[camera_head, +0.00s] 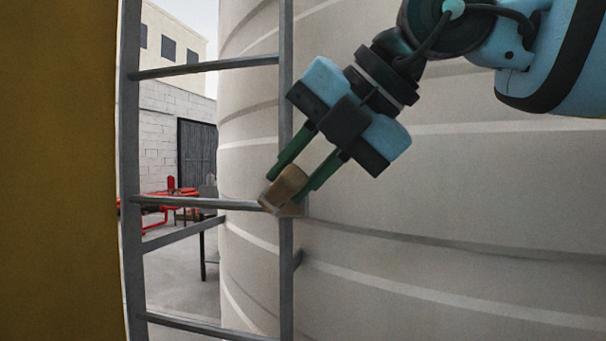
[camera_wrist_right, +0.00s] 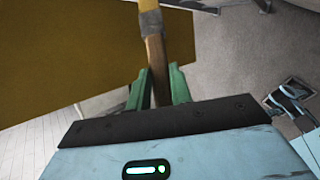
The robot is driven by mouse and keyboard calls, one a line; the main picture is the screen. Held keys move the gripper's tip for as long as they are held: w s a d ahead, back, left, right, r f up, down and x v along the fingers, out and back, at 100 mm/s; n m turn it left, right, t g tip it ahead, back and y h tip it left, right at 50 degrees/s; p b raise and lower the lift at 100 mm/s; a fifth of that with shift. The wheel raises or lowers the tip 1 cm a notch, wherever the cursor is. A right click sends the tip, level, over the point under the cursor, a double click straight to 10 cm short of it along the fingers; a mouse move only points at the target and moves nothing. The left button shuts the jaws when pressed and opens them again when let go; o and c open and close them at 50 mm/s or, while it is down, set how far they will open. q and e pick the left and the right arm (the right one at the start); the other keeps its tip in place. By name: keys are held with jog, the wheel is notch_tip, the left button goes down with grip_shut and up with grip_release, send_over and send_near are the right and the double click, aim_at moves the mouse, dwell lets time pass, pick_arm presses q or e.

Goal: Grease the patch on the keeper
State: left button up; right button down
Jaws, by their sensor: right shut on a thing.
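My right gripper (camera_head: 292,178) comes in from the upper right in the head view, pointing down and left. Its green fingers are shut on a brown wooden handle, which looks like a brush (camera_head: 287,188). In the right wrist view my right gripper (camera_wrist_right: 160,82) has the brush (camera_wrist_right: 155,62) between its fingers. A grey band and a yellow end show beyond the handle, running out at the top edge. I cannot make out the keeper or its patch in either view. My left gripper is not in view.
A mustard-yellow panel (camera_head: 58,170) fills the left of the head view; a similar panel (camera_wrist_right: 70,50) shows in the wrist view. A grey ladder (camera_head: 132,170) stands before a large pale tank (camera_head: 450,220). Red pipework (camera_head: 172,190) is farther back.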

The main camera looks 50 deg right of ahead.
aim_at(296, 166)
jog(key=shift+s+a, duration=0.1)
jog(key=shift+a, duration=0.05)
jog(key=shift+s+a+b, duration=0.25)
jog(key=shift+s+a, duration=0.05)
jog(key=shift+a, duration=0.4)
jog(key=shift+s+a+b, duration=0.2)
jog(key=shift+s+a, duration=0.05)
jog(key=shift+a, duration=0.4)
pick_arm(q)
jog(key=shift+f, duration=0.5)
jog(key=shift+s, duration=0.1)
pick_arm(e)
jog(key=shift+w+d, duration=0.2)
jog(key=shift+d, duration=0.25)
jog(key=d, duration=0.1)
jog(key=w+d, duration=0.1)
jog(key=d, duration=0.1)
jog(key=shift+w+d, duration=0.15)
jog(key=shift+w, duration=0.05)
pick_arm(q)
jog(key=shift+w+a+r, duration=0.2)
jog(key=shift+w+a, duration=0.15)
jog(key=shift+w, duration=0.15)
pick_arm(e)
jog(key=d, duration=0.1)
jog(key=w+d, duration=0.1)
jog(key=shift+d, duration=0.4)
